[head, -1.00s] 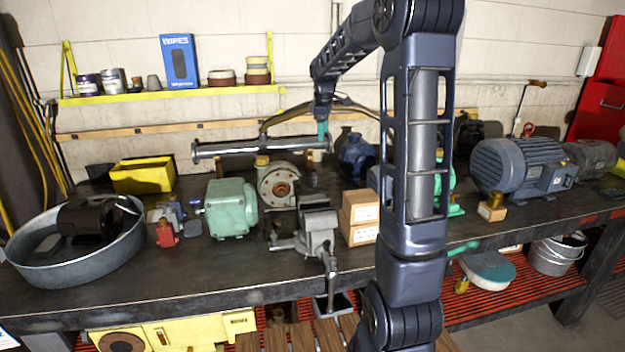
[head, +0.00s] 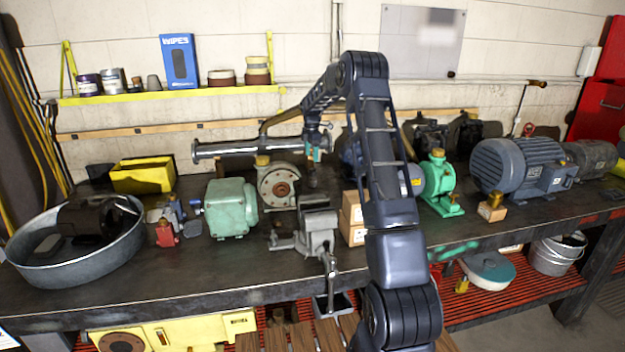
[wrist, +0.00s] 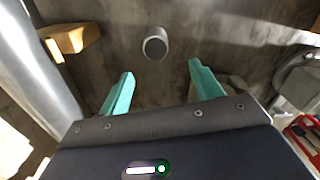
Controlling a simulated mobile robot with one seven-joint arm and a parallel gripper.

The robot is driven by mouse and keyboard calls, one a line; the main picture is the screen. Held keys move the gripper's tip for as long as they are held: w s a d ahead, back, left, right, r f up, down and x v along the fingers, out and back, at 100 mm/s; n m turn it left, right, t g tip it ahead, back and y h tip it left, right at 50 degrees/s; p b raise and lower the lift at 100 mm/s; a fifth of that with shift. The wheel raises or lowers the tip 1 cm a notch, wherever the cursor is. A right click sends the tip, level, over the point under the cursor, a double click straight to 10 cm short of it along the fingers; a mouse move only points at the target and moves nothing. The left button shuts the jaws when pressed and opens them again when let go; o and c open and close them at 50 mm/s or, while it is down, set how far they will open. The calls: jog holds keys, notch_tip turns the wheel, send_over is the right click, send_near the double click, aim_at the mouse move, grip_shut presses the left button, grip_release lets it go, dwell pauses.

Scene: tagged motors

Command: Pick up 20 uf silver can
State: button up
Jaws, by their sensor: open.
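In the wrist view a small round can (wrist: 155,43) with a grey top and darker rim stands on the dark bench. It lies just beyond my fingertips, roughly in line with the gap between them; any label is too small to read. My gripper (wrist: 162,70) is open and empty, with its two teal fingers spread apart. In the head view my gripper (head: 314,154) points down over the back of the bench, near the right end of the long pipe. I cannot make out the can clearly in the head view.
The long metal pipe (head: 245,148) runs along the left in the wrist view (wrist: 40,75). A round-faced pump (head: 280,187), a vise (head: 318,232) and cardboard boxes (head: 353,215) stand in front of my gripper. A tan object (wrist: 72,40) is near the pipe.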

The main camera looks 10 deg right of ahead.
aim_at(312, 169)
notch_tip(312, 169, down, 6)
jog(key=shift+r, duration=0.2)
jog(key=shift+w+d+f, duration=0.15)
jog(key=shift+w+f, duration=0.05)
jog(key=shift+f, duration=1.15)
jog(key=shift+w+d+f, duration=0.15)
jog(key=shift+f, duration=1.2)
jog(key=c, duration=1.1)
jog(key=shift+r, duration=0.15)
